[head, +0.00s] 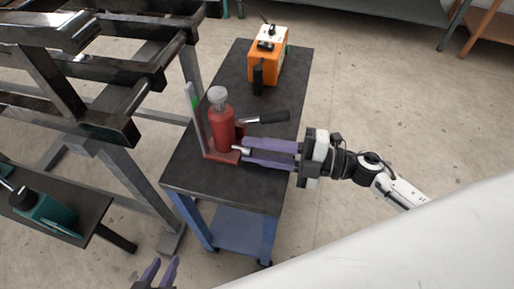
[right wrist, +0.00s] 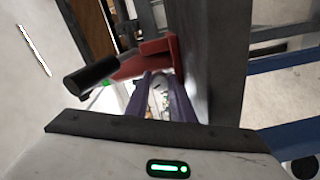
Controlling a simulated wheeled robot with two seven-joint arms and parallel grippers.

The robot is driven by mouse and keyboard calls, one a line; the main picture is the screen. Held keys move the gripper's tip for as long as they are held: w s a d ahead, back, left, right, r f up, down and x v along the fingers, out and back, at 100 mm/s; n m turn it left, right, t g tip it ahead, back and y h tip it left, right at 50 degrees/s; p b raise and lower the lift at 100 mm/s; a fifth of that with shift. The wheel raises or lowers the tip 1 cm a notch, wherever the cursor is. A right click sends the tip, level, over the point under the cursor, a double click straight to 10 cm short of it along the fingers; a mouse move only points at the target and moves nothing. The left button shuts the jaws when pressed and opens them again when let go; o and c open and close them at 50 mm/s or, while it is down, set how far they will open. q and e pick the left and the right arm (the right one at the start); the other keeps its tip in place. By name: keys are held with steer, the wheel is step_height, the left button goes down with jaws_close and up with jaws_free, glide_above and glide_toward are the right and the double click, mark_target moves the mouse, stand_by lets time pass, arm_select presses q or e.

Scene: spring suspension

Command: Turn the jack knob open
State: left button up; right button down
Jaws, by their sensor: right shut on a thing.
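The red bottle jack (head: 222,130) stands upright on the dark-topped cart, with a pale round cap on its top. Its red body also shows in the right wrist view (right wrist: 150,62). My right gripper (head: 243,150) reaches in from the right, its purple fingers at the foot of the jack. They are shut on the small jack knob there, which they mostly hide. The fingers also show in the right wrist view (right wrist: 164,95), with a pale metallic part between them. My left gripper (head: 163,270) is at the bottom edge, open and empty, away from the jack.
A black-tipped handle (head: 268,117) sticks out from the jack, just above my right fingers. An orange box (head: 269,58) stands at the far end of the cart (head: 200,180). Dark metal frames (head: 60,70) fill the left. A teal device (head: 45,213) lies at lower left.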

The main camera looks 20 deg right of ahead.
steer(key=n+b, duration=0.1)
steer(key=n, duration=0.4)
steer(key=n+b, duration=0.1)
steer(key=n, duration=0.3)
steer(key=shift+h, duration=0.3)
steer(key=shift+n+b, duration=0.6)
steer(key=shift+n, duration=0.3)
steer(key=shift+r, duration=0.1)
steer(key=c, duration=1.8)
jaws_free()
steer(key=v, duration=1)
steer(key=shift+s+d, duration=0.1)
steer(key=shift+s, duration=0.1)
